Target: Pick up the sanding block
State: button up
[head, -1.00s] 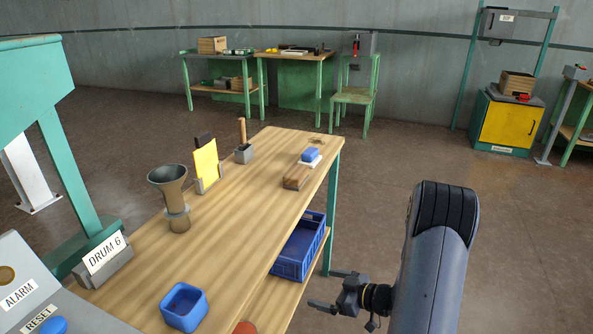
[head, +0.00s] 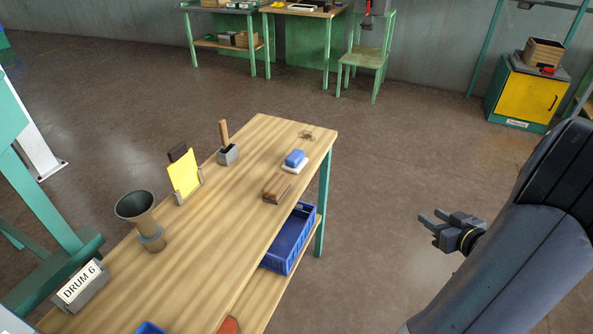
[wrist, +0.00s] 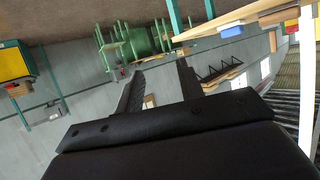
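A brown wooden block (head: 277,187), which looks like the sanding block, lies on the workbench (head: 215,240) near its right edge in the head view. It lies just in front of a blue block on a white base (head: 295,160). My gripper (head: 431,220) is off the right side of the bench, over the floor, well apart from the brown block. Its two fingers are spread with nothing between them, as the wrist view also shows (wrist: 153,92).
A blue crate (head: 288,240) sits on the lower shelf. The floor right of the bench is clear.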

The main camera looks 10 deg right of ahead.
aim_at(273, 191)
jog(key=i+l+u, duration=0.1)
jog(key=u, duration=0.25)
jog(key=l+u, duration=0.35)
jog(key=i+l+u, duration=0.1)
jog(key=u, duration=0.25)
jog(key=l+u, duration=0.1)
jog(key=u, duration=0.45)
